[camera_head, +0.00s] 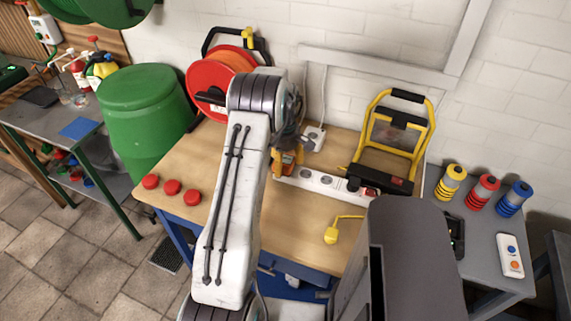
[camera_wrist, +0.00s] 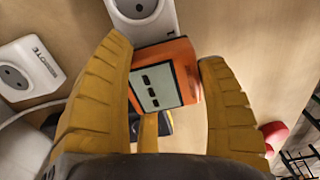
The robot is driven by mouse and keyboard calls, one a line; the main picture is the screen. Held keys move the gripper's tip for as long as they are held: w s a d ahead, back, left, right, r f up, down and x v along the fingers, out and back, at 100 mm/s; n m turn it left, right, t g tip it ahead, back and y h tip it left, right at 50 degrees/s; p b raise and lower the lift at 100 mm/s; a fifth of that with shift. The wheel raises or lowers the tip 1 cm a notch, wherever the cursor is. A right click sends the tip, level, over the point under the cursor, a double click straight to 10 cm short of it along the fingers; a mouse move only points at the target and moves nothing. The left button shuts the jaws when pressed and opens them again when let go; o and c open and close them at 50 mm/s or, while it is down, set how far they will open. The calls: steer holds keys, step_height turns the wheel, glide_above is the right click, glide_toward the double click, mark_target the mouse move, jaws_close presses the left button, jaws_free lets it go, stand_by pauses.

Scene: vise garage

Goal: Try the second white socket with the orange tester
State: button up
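The orange tester (camera_wrist: 165,75), with a pale display and dark bars, is between the yellow fingers of my gripper (camera_wrist: 165,85) in the wrist view. Both fingers appear to press on its sides. In the head view the tester (camera_head: 287,160) is at the left end of the white socket strip (camera_head: 345,190), with my gripper partly hidden behind my arm. The strip shows several round sockets in a row. In the wrist view the strip's end (camera_wrist: 160,28) with one socket lies just beyond the tester. I cannot tell whether the tester touches the strip.
A separate white remote socket (camera_wrist: 28,72) lies left in the wrist view. A red cable reel (camera_head: 215,85) and red knobs (camera_head: 172,187) are at left.

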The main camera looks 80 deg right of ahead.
mark_target(285, 160)
steer(key=c, duration=0.7)
steer(key=shift+o, duration=0.2)
steer(key=shift+r, duration=0.2)
steer(key=shift+d+r+b, duration=0.1)
steer(key=shift+r+b, duration=0.2)
steer(key=shift+r, duration=0.35)
step_height(285, 160, up, 3)
steer(key=shift+s+f+b, duration=0.1)
steer(key=shift+f+b, duration=0.1)
steer(key=shift+b, duration=0.2)
steer(key=s+a+r+b, duration=0.2)
steer(key=s+a+r, duration=0.4)
steer(key=s+a, duration=0.2)
steer(key=shift+a+r+b, duration=0.2)
steer(key=shift+r+b, duration=0.1)
steer(key=shift+r, duration=0.05)
steer(key=shift+s, duration=0.1)
